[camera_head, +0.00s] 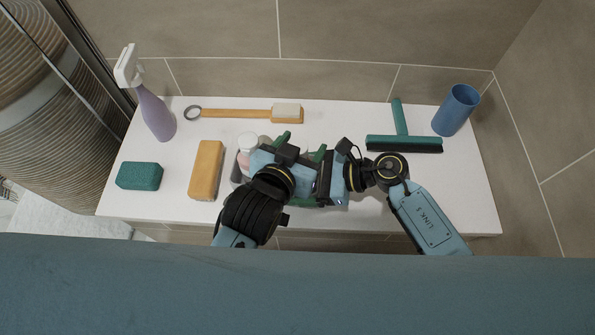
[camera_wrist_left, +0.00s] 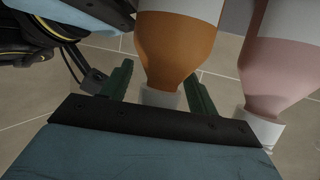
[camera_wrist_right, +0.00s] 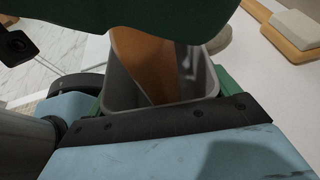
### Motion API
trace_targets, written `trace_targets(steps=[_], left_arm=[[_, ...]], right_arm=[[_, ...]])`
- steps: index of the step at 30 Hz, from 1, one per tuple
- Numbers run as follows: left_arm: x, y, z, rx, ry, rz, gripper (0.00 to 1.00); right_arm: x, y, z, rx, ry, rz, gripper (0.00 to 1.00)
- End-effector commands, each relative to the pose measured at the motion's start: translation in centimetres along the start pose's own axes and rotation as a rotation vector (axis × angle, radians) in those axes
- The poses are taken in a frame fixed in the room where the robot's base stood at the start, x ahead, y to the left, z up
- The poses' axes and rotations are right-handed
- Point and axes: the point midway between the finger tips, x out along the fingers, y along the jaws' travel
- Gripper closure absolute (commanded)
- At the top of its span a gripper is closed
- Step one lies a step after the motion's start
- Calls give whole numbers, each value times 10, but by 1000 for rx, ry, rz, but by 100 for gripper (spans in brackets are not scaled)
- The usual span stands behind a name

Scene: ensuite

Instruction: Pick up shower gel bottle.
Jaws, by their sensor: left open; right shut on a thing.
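An orange bottle with a white cap (camera_wrist_left: 178,50) stands between the spread fingers of my left gripper (camera_wrist_left: 157,88) in the left wrist view; contact cannot be seen. A pink bottle (camera_wrist_left: 285,60) is beside it on the right. No label shows, so I cannot tell which is the shower gel. My right gripper (camera_wrist_right: 160,88) is shut on a grey open container (camera_wrist_right: 205,88), with an orange bottle (camera_wrist_right: 145,65) inside it. In the head view, both grippers crowd over this spot, my left gripper (camera_head: 296,148) hiding most of the container; a white cap (camera_head: 247,142) shows beside it.
The ledge's right front part is clear. A tiled wall (camera_head: 340,40) rises behind.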

Motion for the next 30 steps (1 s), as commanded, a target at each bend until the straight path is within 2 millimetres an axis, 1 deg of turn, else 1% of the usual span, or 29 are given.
trace_targets(steps=[6,7,18,20,21,30], left_arm=[[1,0,0,-1,0,0,40],[1,0,0,-1,0,0,42],[1,0,0,0,0,0,90],[1,0,0,0,0,0,98],[1,0,0,0,0,0,100],[1,0,-1,0,4,0,100]], right_arm=[[0,0,0,1,1,0,39],[0,0,0,0,1,0,39],[0,0,0,1,1,0,39],[0,0,0,1,1,0,39],[0,0,0,1,1,-1,39],[0,0,0,1,1,-1,39]])
